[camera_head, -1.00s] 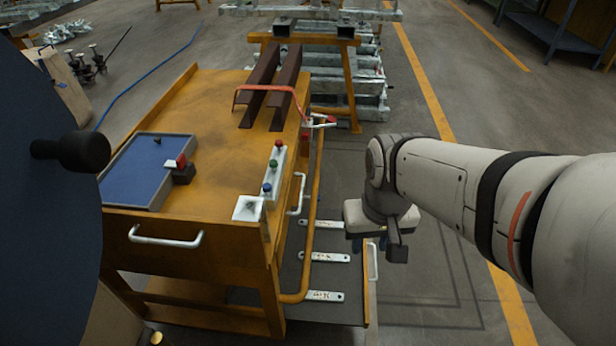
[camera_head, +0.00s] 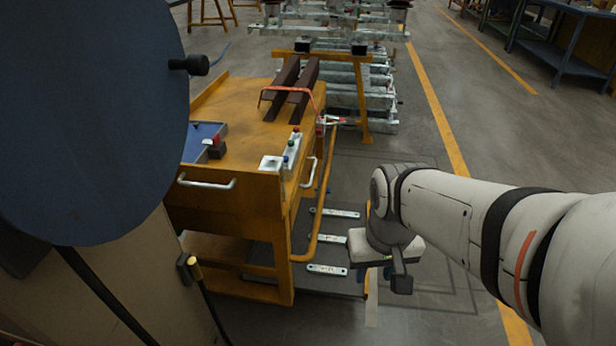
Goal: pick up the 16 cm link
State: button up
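Three flat, pale metal links with dark markings lie apart on a dark low tray (camera_head: 302,246) beside the orange cart. They are the far link (camera_head: 336,212), the middle link (camera_head: 333,239) and the near link (camera_head: 327,269). The markings are too small to read, so I cannot tell which is the 16 cm link. The right end of the middle link is close to my arm in the picture. My gripper (camera_head: 395,280) hangs to the right of the links, near the tray's right edge. Its fingers are dark and partly hidden, and I see nothing held.
The orange cart (camera_head: 235,140) carries dark beams (camera_head: 292,85), a button box (camera_head: 292,150) and a blue tray (camera_head: 200,140). A curved orange rail (camera_head: 324,200) runs along its side near the links. A large blue disc (camera_head: 90,110) blocks the left. Open floor lies right.

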aim_at(341, 272)
jog(key=u, duration=0.05)
jog(key=i, duration=1)
jog(key=z, duration=0.05)
jog(key=k, duration=0.5)
jog(key=u, duration=2.4)
jog(key=k, duration=0.2)
jog(key=u, duration=0.5)
